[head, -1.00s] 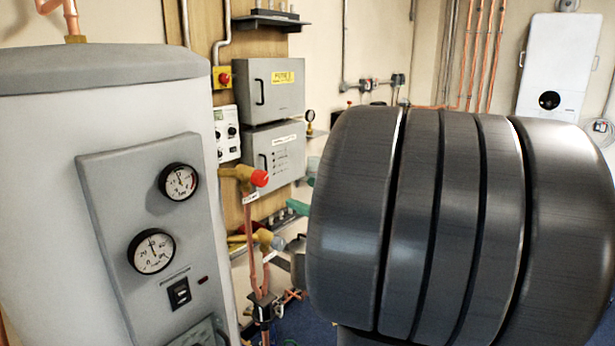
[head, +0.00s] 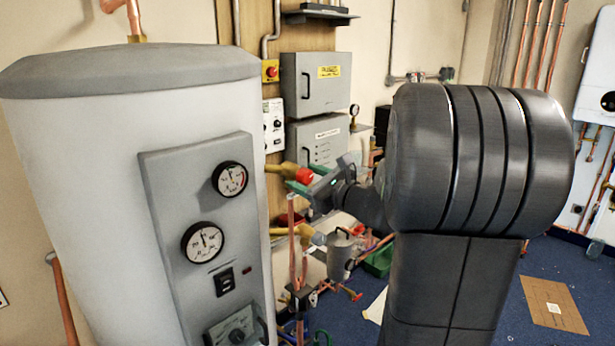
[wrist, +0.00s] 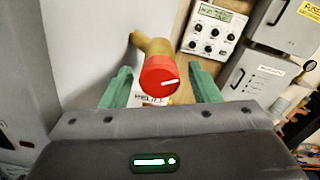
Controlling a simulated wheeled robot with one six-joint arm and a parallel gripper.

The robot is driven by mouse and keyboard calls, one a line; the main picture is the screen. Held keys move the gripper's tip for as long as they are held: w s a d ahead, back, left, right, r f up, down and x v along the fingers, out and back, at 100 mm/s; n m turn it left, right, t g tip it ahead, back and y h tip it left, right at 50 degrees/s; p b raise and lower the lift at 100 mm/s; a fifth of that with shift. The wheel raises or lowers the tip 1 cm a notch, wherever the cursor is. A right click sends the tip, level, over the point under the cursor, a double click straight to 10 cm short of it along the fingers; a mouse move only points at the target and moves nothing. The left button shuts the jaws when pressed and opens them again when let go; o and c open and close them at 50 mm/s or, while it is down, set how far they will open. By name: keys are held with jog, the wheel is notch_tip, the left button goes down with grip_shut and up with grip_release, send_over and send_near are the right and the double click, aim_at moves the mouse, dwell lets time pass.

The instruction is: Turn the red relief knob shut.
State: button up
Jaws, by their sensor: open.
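The red relief knob (wrist: 160,77) sits on the end of a brass valve body (wrist: 152,45) and has a white line on its face. A white tag with partly hidden lettering (wrist: 150,100) hangs just below it. My gripper (wrist: 163,88) is open, with one green finger on each side of the knob and a visible gap to each. In the head view the red knob (head: 304,175) shows beside the tank, and my gripper (head: 311,181) is right at it, seen edge-on and partly hidden by my arm.
A grey tank (head: 120,150) with two dial gauges stands close on the left. Behind are grey boxes (head: 318,85) and a white control panel (head: 273,125) on a wooden board. A second brass valve (head: 290,232) and copper pipes lie below the knob.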

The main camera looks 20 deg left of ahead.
jog(key=c, duration=1)
jog(key=shift+f+n+b, duration=0.1)
jog(key=shift+n+b, duration=0.3)
jog(key=shift+b, duration=0.35)
jog(key=shift+f+n+b, duration=0.15)
jog(key=shift+n+b, duration=0.45)
jog(key=shift+b, duration=0.45)
jog(key=n+b, duration=0.3)
jog(key=b, duration=0.2)
jog(key=n+b, duration=0.4)
jog(key=b, duration=0.2)
jog(key=shift+n, duration=0.4)
jog(key=n+b, duration=0.2)
jog(key=b, duration=0.1)
jog(key=shift+w+r+n, duration=0.1)
jog(key=shift+r+n, duration=0.2)
